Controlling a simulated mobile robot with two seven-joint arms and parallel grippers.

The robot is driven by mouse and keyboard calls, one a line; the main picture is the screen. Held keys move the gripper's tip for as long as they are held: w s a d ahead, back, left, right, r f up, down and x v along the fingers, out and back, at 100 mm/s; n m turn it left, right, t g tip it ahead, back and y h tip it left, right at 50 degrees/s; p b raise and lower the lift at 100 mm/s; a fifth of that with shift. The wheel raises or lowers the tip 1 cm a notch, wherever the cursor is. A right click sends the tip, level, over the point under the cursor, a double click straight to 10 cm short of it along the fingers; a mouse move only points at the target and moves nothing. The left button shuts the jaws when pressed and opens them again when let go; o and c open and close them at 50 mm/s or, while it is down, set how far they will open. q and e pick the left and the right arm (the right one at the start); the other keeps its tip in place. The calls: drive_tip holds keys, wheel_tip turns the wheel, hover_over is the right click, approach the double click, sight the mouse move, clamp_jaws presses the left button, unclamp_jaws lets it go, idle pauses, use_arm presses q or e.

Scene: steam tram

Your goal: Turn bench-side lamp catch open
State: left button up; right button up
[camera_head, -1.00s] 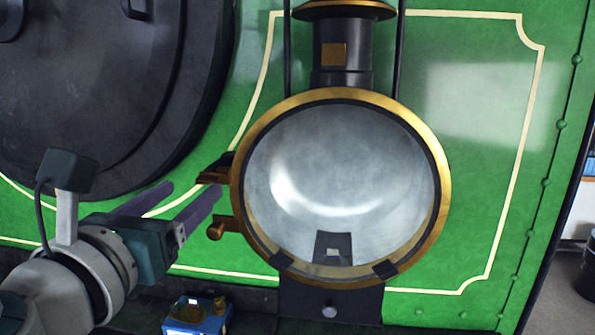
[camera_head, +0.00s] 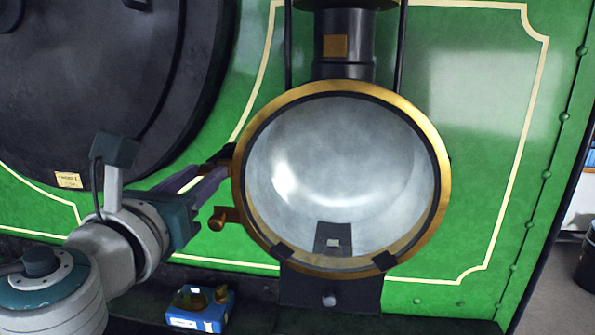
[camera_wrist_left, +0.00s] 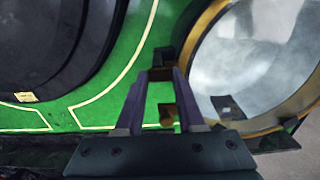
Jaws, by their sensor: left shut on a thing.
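The round lamp (camera_head: 335,170) has a brass rim (camera_head: 437,145) and a pale reflector inside. On its left edge is the catch (camera_head: 214,167), a small brownish lever on a dark bracket. My left gripper (camera_head: 213,173) reaches it from the left, with its purple fingers shut on the lever. In the left wrist view the lever (camera_wrist_left: 160,74) sits between the fingertips (camera_wrist_left: 162,76). Below it a copper-coloured knob (camera_head: 217,219) sticks out from the rim; it also shows between the fingers in the left wrist view (camera_wrist_left: 166,116), untouched. My right gripper is not in view.
The green panel (camera_head: 480,150) with cream lines stands behind the lamp. A big dark round door (camera_head: 110,80) fills the left. A blue box (camera_head: 200,312) with brass pieces sits below the gripper. A dark bracket (camera_head: 329,286) carries the lamp.

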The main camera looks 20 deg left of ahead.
use_arm(q)
clamp_jaws()
drive_tip(key=n+b, duration=0.1)
drive_tip(key=n, duration=0.2)
drive_tip(key=shift+n, duration=0.4)
drive_tip(key=n+b, duration=0.2)
drive_tip(key=n, duration=0.2)
drive_tip(key=shift+a, duration=0.15)
drive_tip(key=n+b, duration=0.1)
drive_tip(key=n, duration=0.4)
drive_tip(key=shift+s+a, duration=0.1)
drive_tip(key=shift+a+n+b, duration=0.1)
drive_tip(key=shift+n+b, duration=0.3)
drive_tip(key=shift+n, duration=2.1)
